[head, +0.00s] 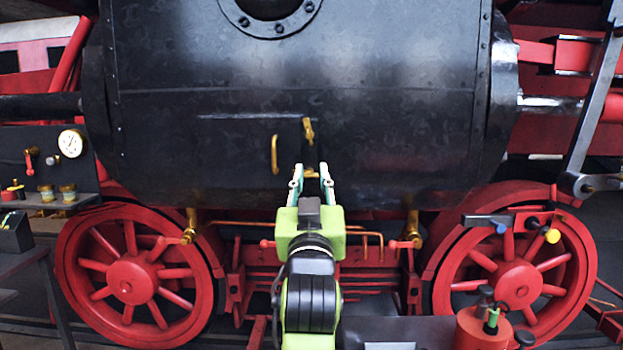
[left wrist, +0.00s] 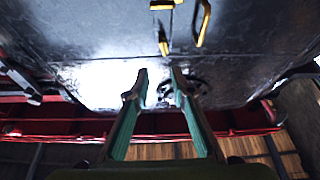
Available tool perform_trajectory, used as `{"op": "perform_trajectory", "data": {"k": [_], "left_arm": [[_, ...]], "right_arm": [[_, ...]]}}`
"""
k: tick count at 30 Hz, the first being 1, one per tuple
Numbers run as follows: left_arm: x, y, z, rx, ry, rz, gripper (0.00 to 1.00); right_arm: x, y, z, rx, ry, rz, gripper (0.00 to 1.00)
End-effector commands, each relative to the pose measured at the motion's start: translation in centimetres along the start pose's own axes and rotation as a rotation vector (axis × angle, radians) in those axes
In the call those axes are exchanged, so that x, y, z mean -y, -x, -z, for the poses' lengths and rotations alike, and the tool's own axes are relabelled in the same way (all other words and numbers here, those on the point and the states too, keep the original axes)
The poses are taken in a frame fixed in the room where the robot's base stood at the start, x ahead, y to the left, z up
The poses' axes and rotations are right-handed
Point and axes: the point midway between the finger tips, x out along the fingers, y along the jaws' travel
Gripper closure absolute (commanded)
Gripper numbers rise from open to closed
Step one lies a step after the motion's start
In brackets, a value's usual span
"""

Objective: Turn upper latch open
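The upper latch (head: 308,130) is a small brass piece standing upright on the black boiler casing (head: 400,120). It also shows in the left wrist view (left wrist: 163,42), where the picture is upside down. A lower brass latch (head: 311,174) lies flat below it, partly between my fingertips in the head view. A brass handle (head: 274,155) is to the left. My left gripper (head: 311,170) is open, its two teal fingers apart, pointing at the casing below the upper latch in the head view. In the left wrist view the gripper (left wrist: 159,72) holds nothing. My right gripper is not in view.
Red wheels (head: 130,280) stand low on both sides. A panel with a gauge (head: 71,143) is at left. A bracket with coloured knobs (head: 510,225) and a red container (head: 483,330) are at right. The casing around the latches is mostly bare.

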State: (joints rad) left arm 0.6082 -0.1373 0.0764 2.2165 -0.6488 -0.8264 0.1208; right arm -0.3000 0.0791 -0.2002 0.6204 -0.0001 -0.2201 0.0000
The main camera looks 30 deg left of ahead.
Motion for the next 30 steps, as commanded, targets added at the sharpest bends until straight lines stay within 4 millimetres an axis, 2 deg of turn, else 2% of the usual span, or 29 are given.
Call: {"op": "perform_trajectory", "data": {"k": [11,14,24,30], "left_arm": [[0.0,-0.2,0.3,-0.001,0.001,0.000,0.78],[-0.1,-0.6,1.3,-0.004,0.003,0.001,0.78],[-0.3,-2.8,6.6,-0.004,0.003,0.001,0.78],[-0.4,-3.6,8.6,0.000,0.001,0.001,0.78]], "right_arm": [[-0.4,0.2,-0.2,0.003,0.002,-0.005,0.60],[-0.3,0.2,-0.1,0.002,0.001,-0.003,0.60],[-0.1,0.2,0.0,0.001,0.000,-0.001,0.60],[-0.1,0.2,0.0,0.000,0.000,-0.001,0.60]]}}
